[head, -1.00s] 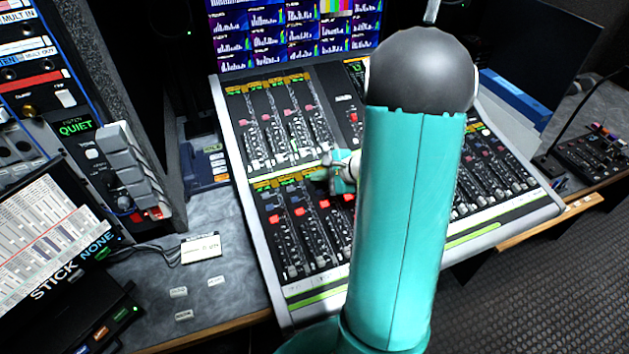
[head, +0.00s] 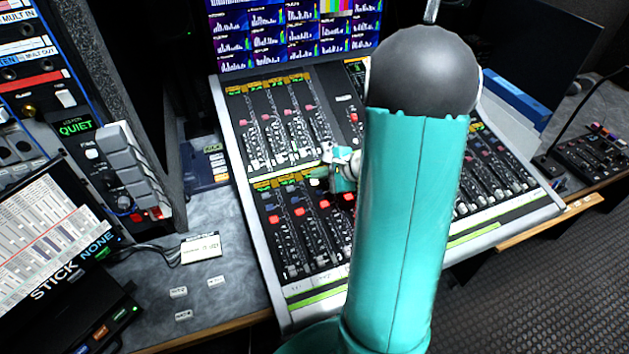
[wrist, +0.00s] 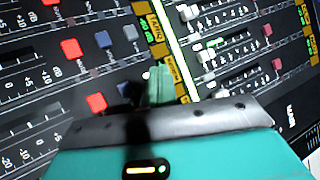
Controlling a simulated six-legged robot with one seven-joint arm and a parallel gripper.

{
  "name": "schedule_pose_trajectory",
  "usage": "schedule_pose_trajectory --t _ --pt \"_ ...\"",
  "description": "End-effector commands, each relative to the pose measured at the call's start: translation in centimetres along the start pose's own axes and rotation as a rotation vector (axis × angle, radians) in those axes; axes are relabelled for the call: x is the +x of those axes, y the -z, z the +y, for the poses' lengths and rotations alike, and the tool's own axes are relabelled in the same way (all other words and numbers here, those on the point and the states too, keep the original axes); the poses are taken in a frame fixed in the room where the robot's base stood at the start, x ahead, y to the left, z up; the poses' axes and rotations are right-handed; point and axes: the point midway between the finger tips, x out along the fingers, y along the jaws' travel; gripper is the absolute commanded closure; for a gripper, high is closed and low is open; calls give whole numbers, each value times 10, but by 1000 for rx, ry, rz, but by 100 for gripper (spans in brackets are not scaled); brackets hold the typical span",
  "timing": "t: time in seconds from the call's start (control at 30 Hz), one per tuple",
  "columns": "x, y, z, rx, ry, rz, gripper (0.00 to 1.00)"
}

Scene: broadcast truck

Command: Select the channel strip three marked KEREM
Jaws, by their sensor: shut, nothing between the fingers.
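The mixing desk (head: 316,297) has two banks of channel strips with faders, red and blue-grey buttons and small yellow-lit name labels. My gripper (head: 320,173) is shut and empty. It is at the top of the lower bank, close to its row of labels. In the wrist view the green fingertips (wrist: 160,84) are over or on the desk beside a dark blue button (wrist: 127,90) and a lit label (wrist: 175,75); contact cannot be told. The name KEREM cannot be read on any label. My arm hides the middle strips in the head view.
Monitors (head: 290,30) stand behind the desk. Small label tiles (head: 180,292) lie on the grey counter. A small control box (head: 590,155) is at the right.

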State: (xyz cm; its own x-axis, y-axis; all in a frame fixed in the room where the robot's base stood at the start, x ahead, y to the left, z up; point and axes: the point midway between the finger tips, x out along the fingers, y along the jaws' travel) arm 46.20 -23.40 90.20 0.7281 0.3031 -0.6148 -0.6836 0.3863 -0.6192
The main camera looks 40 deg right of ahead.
Motion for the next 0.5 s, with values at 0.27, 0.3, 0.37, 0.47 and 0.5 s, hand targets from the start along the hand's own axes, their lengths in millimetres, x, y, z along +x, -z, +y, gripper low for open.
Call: schedule_pose_trajectory --t 0.27,0.3,0.37,0.47,0.5 --pt "-2 -1 -1 0 -1 0 100" --pt "-2 -1 -1 0 -1 0 100" --pt "-2 -2 -2 -1 0 0 100" --pt "-6 -5 -5 -3 0 0 100" --pt "-9 -7 -7 -2 2 0 100"
